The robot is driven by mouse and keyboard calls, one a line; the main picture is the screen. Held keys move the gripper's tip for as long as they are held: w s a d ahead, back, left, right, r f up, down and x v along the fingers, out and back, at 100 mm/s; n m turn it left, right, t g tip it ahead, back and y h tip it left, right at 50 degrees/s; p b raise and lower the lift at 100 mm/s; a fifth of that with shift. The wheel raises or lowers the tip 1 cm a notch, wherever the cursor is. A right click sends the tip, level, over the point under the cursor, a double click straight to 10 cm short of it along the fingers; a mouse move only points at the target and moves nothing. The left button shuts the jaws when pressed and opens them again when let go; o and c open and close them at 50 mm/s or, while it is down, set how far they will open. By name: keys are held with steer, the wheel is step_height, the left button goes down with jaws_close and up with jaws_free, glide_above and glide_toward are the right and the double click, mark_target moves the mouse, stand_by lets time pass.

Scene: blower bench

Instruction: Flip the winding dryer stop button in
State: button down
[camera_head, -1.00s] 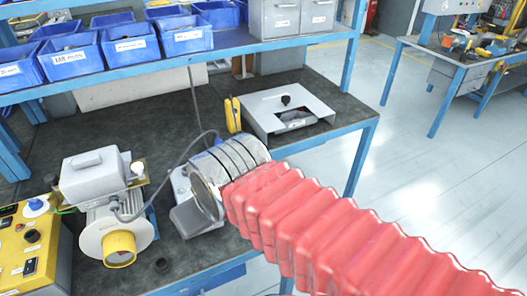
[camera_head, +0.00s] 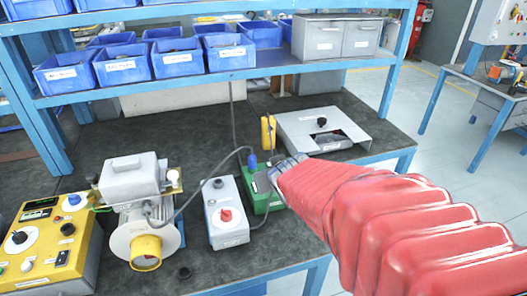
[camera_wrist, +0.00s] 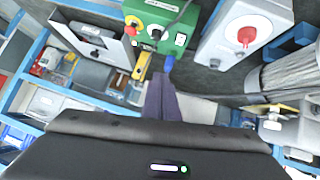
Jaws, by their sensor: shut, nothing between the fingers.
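My gripper (camera_wrist: 160,98) shows in the wrist view as two dark fingers, shut together and empty, pointing toward the lower edge of a green box. The green box (camera_wrist: 182,52) has a red knob (camera_wrist: 134,29), a black knob (camera_wrist: 157,34) and a pale button on its face. In the head view the green box (camera_head: 262,203) is partly behind my red-sleeved arm, and the fingertips are hidden there. A grey box (camera_head: 226,187) with a red knob (camera_head: 226,214) stands left of it. I cannot read which one is labelled winding dryer.
A blue plug (camera_wrist: 168,64) and a yellow tool (camera_head: 268,133) are close to the green box. A motor (camera_head: 129,178) and a yellow control panel (camera_head: 72,270) stand left. A metal case (camera_head: 295,128) is behind right. Blue bins (camera_head: 122,66) fill the shelf above.

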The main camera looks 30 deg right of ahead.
steer(key=d+f+t, duration=0.2)
steer(key=d+f, duration=0.2)
steer(key=d, duration=0.3)
steer(key=d+f+t, duration=0.3)
steer(key=d+f, duration=0.1)
steer(key=d, duration=0.3)
steer(key=shift+s+f+m, duration=0.25)
steer(key=shift+s+m, duration=0.15)
steer(key=shift+s, duration=0.05)
steer(key=shift+w+d, duration=0.1)
steer(key=shift+w, duration=0.05)
